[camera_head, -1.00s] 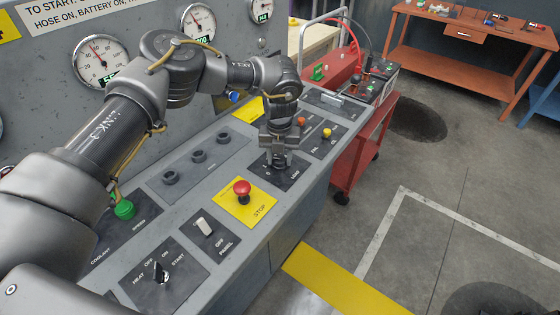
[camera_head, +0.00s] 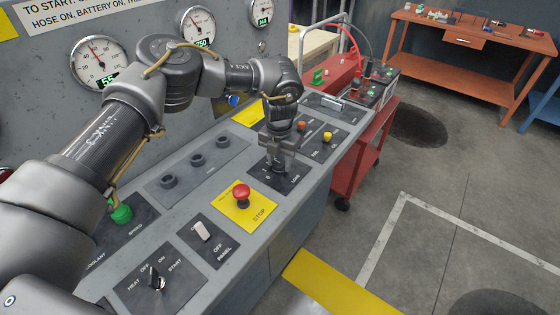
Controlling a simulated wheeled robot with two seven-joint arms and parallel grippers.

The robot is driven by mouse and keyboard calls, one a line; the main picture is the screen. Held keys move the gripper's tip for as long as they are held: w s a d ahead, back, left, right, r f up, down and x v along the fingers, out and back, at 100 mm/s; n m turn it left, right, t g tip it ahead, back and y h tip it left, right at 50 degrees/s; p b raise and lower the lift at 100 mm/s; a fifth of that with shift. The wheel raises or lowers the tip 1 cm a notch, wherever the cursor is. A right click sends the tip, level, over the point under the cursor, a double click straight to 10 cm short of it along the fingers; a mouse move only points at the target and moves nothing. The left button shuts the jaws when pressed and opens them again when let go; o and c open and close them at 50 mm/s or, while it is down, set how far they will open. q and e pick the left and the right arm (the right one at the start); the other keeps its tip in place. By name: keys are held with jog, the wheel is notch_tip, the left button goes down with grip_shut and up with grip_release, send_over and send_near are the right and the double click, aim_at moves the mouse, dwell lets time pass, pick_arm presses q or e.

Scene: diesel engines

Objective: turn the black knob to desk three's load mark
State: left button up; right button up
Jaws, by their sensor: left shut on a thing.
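My left gripper (camera_head: 276,165) points down over the dark plate (camera_head: 283,184) marked LOAD, on the sloping grey control desk (camera_head: 197,260). It is shut on the black knob in the middle of that plate. The fingers hide the knob and its pointer, so I cannot tell which mark it points at. A label shows to the right of the fingers, and a small mark shows to their left. My right gripper is not in view.
A red mushroom stop button (camera_head: 241,195) on a yellow plate stands near the gripper. A rocker switch (camera_head: 202,231), a start switch (camera_head: 157,281) and a green button (camera_head: 120,212) lie nearer. Orange (camera_head: 301,126) and yellow (camera_head: 327,136) buttons stand beyond. A red cart (camera_head: 358,151) stands behind the desk.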

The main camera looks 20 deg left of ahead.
aim_at(280, 163)
pick_arm(q)
jog(key=o, duration=1)
jog(key=shift+c, duration=0.2)
notch_tip(280, 163, up, 11)
jog(key=b, duration=0.2)
jog(key=shift+f, duration=0.15)
